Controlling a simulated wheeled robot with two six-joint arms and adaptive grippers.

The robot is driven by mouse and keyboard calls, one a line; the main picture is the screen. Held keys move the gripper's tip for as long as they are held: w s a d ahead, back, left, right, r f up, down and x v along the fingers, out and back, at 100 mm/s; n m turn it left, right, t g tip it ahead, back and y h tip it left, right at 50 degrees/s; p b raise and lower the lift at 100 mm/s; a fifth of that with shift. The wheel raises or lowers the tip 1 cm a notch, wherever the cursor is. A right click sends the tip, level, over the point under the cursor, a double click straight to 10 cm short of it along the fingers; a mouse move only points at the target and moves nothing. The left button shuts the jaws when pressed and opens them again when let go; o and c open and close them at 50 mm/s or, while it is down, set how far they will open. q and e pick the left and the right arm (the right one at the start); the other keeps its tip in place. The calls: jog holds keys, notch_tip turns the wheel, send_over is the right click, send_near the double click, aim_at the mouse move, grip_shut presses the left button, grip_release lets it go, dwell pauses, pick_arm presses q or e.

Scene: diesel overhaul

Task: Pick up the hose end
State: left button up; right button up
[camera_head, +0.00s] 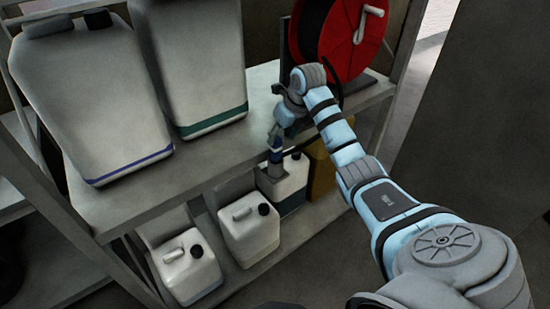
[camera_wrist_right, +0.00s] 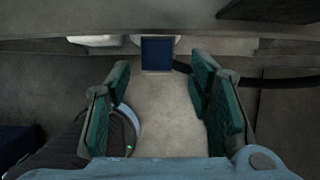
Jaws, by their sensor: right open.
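The red hose reel (camera_head: 340,35) stands on the upper shelf with a black hose coming off it. In the right wrist view a blue block-like piece (camera_wrist_right: 157,53), which looks like the hose end, lies just beyond the fingertips and about midway between them. A dark hose (camera_wrist_right: 275,83) runs off to the right from near it. My right gripper (camera_head: 276,150) reaches down at the shelf's front edge. Its green-padded fingers (camera_wrist_right: 160,85) are spread with nothing between them. In the head view the arm and gripper largely hide the hose end. My left gripper is not in view.
Two large white canisters (camera_head: 92,105) (camera_head: 195,70) stand on the upper shelf (camera_head: 130,205). Smaller white jugs (camera_head: 248,230) (camera_head: 188,268) stand on the shelf below, with another (camera_head: 285,190) beneath my gripper. A yellow container (camera_head: 321,175) is beside it. A shelf post (camera_head: 398,70) rises at right.

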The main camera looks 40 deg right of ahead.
aim_at(277, 139)
jog(key=x, duration=0.4)
jog(key=shift+w+a+f, duration=0.15)
jog(key=shift+w, duration=0.35)
grip_shut()
notch_tip(277, 139, up, 20)
